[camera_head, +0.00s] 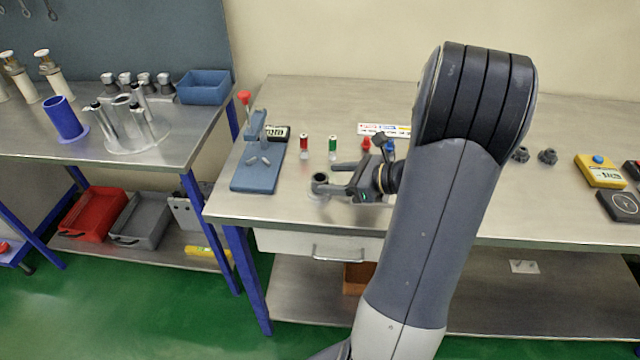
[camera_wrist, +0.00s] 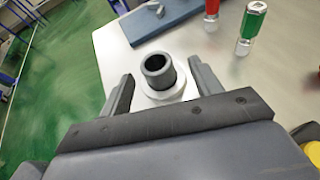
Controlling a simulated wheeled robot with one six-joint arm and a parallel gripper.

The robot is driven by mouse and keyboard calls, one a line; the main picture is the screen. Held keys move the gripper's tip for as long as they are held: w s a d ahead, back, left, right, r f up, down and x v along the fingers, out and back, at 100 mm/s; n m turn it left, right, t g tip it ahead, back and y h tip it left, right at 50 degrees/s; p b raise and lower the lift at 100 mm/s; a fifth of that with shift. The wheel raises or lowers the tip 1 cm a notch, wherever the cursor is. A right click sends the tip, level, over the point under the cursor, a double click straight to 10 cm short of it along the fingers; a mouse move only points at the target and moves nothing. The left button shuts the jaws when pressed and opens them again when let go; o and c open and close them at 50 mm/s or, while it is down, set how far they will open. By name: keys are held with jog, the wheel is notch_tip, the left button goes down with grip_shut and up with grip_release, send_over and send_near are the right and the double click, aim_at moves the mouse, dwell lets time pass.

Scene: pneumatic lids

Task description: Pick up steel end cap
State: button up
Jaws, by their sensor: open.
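A dark grey hollow cylinder with a pale round flange, which looks like the steel end cap (camera_head: 320,179), stands upright near the front left of the bench. In the wrist view the end cap (camera_wrist: 158,72) shows its open top, and its pale flange spreads out below. My gripper (camera_head: 334,178) is open, and its fingers reach toward the cap from the right. In the wrist view my gripper (camera_wrist: 160,85) has one finger on each side of the cap, with a visible gap on both sides. The fingers look clear of it. Their exact height against the cap is unclear.
A blue fixture (camera_head: 262,165) with a red-topped handle stands left of the cap. A red fitting (camera_head: 304,147) and a green fitting (camera_head: 332,149) stand behind. Dark knobs (camera_head: 547,156) and a yellow box (camera_head: 598,171) sit at right. The bench's front edge is close.

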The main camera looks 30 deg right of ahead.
aim_at(315, 180)
jog(key=shift+s+x, duration=0.2)
jog(key=shift+x, duration=2.9)
jog(key=shift+a+f, duration=0.15)
jog(key=shift+a, duration=0.05)
jog(key=c, duration=1.3)
